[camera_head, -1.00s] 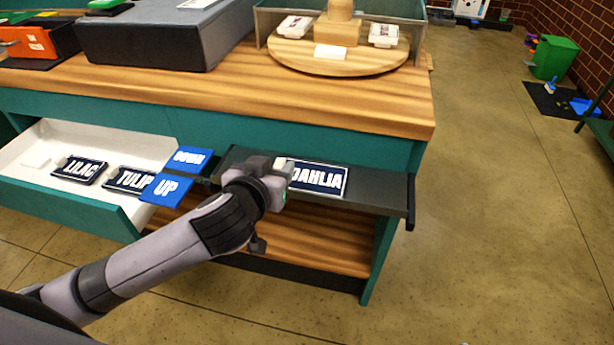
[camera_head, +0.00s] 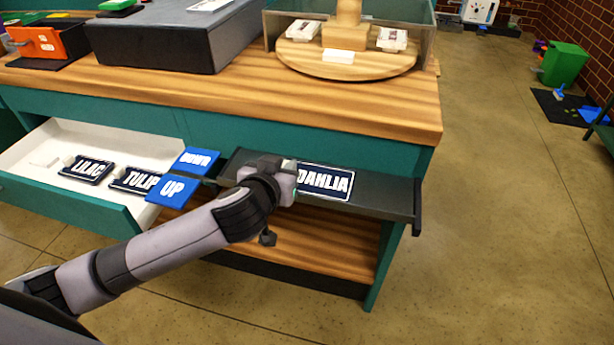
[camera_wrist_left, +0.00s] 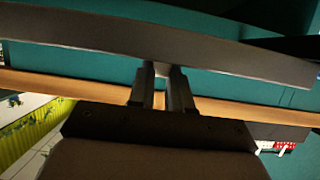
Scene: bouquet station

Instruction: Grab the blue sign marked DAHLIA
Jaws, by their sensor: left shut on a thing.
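The dark navy-blue DAHLIA sign (camera_head: 326,182) with white letters and a white border lies on the dark grey shelf (camera_head: 385,197) at the bench front. My left gripper (camera_head: 290,180) is at the sign's left end, shut on it; the gripper hides that end and the first letter partly. In the left wrist view the two fingers (camera_wrist_left: 162,72) are close together against a dark bar, and the sign's lettering does not show there. My right gripper is not in view.
Blue DOWN (camera_head: 195,161) and UP (camera_head: 172,188) plates sit left of my gripper. An open white drawer (camera_head: 60,140) holds the LILAC (camera_head: 87,170) and TULIP (camera_head: 134,180) signs. A round wooden turntable (camera_head: 345,68) stands on the bench above.

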